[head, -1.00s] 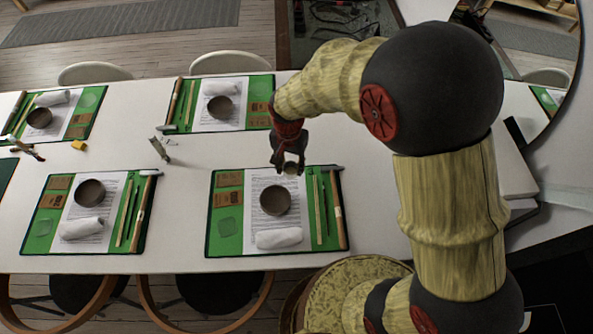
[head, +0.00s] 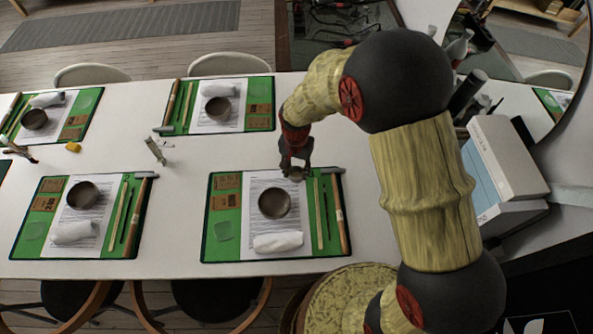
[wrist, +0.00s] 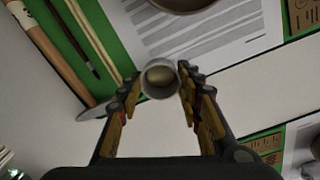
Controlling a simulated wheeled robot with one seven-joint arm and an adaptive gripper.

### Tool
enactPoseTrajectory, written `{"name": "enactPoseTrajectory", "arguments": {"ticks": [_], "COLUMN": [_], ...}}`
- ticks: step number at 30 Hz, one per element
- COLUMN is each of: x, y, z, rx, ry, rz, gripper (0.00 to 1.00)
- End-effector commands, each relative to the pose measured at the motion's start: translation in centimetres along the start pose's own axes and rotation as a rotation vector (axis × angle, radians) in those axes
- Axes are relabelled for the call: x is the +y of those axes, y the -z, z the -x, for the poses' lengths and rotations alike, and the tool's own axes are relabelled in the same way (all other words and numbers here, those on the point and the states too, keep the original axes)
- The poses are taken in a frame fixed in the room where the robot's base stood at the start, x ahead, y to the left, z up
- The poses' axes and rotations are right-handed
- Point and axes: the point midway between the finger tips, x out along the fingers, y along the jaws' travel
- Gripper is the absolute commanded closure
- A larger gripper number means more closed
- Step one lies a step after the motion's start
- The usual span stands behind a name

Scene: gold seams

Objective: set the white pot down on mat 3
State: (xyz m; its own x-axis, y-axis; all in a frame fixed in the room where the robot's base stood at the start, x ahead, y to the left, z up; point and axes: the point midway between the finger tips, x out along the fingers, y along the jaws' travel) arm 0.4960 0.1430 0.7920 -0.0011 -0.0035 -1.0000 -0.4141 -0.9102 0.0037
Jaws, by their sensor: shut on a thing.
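My gripper (head: 295,164) is shut on a small whitish pot (wrist: 160,79), which sits between the fingertips in the wrist view. The pot's round opening faces the wrist camera, and its inside looks tan. In the head view the pot (head: 297,174) appears over the back edge of the front right green mat (head: 225,192). I cannot tell its height above the table. Other green mats lie at front left (head: 32,215), back middle (head: 260,120) and far left (head: 88,108). No mat numbers are legible.
The front right mat carries a brown bowl (head: 274,203), a rolled white cloth (head: 278,242), a paper sheet, sticks and a hammer-like tool (head: 342,212). A small upright item (head: 155,151) stands between mats. Boxes (head: 503,165) stand at right. White tabletop shows between the mats.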

Motion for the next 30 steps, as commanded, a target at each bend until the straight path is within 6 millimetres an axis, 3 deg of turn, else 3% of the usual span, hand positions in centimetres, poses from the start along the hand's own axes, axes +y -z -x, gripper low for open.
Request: {"name": "enactPoseTrajectory", "arguments": {"ticks": [4,5,14,24,30], "x": [0.0,0.0,0.0,0.0,0.0], "y": [0.0,0.0,0.0,0.0,0.0], "z": [-0.3,-0.4,-0.3,-0.1,2.6], "rx": [-0.001,0.0,0.0,0.0,0.002], "ry": [-0.001,0.0,0.0,0.0,0.002], "rz": [0.0,0.0,0.0,0.0,0.0], "gripper": [0.76,0.64,0.47,0.46,0.46]}}
